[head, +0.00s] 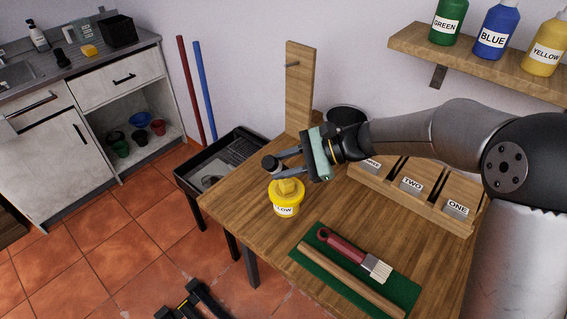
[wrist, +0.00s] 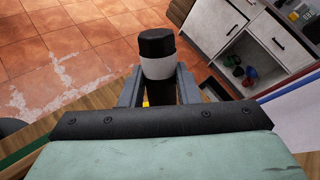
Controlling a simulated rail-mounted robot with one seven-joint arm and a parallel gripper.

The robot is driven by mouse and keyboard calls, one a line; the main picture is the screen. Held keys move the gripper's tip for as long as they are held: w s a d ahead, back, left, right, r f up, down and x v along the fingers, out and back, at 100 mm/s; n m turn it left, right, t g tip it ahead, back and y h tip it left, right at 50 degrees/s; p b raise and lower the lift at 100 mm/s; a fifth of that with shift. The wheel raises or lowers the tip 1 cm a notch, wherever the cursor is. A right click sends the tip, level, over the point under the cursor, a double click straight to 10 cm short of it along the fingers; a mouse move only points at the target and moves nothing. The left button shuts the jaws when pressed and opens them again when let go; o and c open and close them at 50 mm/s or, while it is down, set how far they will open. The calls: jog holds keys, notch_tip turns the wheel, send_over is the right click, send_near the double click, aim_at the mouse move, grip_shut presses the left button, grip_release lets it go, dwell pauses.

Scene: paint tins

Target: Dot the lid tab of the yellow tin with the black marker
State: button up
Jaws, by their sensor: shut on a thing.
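The yellow tin (head: 285,208) stands upright near the table's left edge, with a partly readable label on its front. A raised yellow tab (head: 290,187) shows on its lid. My gripper (head: 278,163) is just above the tin and shut on the black marker (head: 269,162). In the wrist view the marker (wrist: 156,45) stands between the fingers, black with a white band. Its lower end is hidden by my gripper there. A sliver of yellow shows beside it low in that view. I cannot tell whether the marker touches the tab.
A green mat (head: 336,287) with a red-handled brush (head: 345,246) and a wooden stick (head: 347,278) lies at the front. A wooden divided rack (head: 425,200) labelled ONE and TWO stands right. A wooden post (head: 299,85) and dark bucket (head: 346,115) stand behind.

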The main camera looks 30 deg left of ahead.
jog(key=shift+f+b, duration=0.4)
jog(key=shift+f, duration=0.35)
dwell(1.1)
jog(key=shift+a, duration=0.3)
jog(key=shift+d+f, duration=0.1)
jog(key=shift+d, duration=0.55)
dwell(0.8)
jog(key=shift+a, duration=0.65)
dwell(0.3)
jog(key=shift+d, duration=0.65)
jog(key=shift+a+p, duration=0.3)
jog(key=shift+a, duration=0.05)
dwell(0.7)
jog(key=shift+r, duration=0.4)
jog(key=shift+r+p, duration=2.3)
jog(key=shift+r, duration=0.45)
